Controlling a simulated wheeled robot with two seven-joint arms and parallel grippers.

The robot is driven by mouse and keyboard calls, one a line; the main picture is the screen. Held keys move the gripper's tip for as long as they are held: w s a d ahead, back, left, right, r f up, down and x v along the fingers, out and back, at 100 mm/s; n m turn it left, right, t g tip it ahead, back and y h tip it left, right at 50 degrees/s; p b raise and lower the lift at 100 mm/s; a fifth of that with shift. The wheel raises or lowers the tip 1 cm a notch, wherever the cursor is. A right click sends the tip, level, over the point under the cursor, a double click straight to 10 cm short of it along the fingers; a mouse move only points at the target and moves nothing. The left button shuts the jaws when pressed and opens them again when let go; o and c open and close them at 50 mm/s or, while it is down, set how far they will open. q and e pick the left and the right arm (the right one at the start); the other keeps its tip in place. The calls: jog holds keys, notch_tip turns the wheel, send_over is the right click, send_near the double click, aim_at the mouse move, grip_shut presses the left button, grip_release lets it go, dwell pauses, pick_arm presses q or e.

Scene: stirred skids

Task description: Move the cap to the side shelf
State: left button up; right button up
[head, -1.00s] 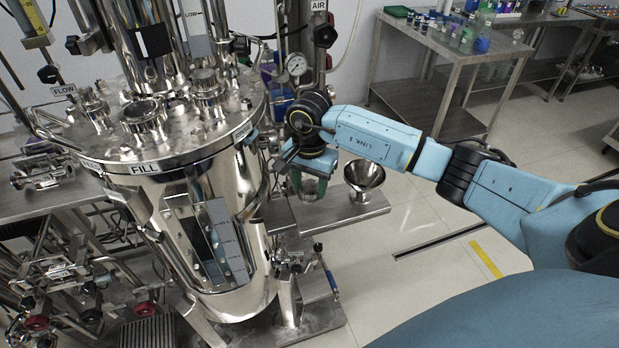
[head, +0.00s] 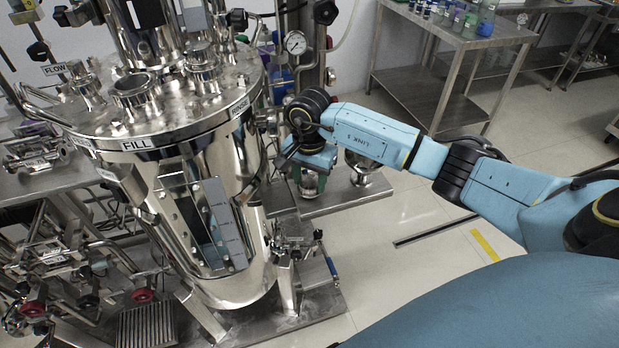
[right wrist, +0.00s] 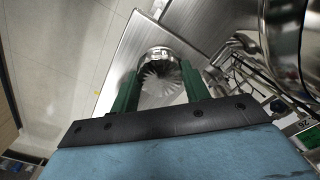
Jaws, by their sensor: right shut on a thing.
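My right gripper (head: 312,183) is over the metal side shelf (head: 338,199), right of the big steel vessel. In the right wrist view its two green fingers (right wrist: 158,88) stand on either side of a round, shiny, ribbed metal cap (right wrist: 161,75) and are shut on it. In the head view the cap is small and mostly hidden by the fingers. The shelf also shows behind the cap in the right wrist view (right wrist: 200,25). I cannot tell whether the cap touches the shelf. My left gripper is not in view.
A steel funnel (head: 361,178) stands on the shelf just right of my gripper, partly behind my arm. The vessel (head: 190,190) with its FILL label and open-looking port (head: 133,90) is to the left. A steel table (head: 455,40) with bottles stands behind.

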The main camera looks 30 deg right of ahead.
jog(key=shift+f+b, duration=0.6)
jog(key=shift+f, duration=0.05)
jog(key=o, duration=1.1)
jog(key=shift+o, duration=0.2)
jog(key=shift+r+p, duration=2.2)
jog(key=shift+r, duration=1.4)
jog(key=shift+f, duration=0.1)
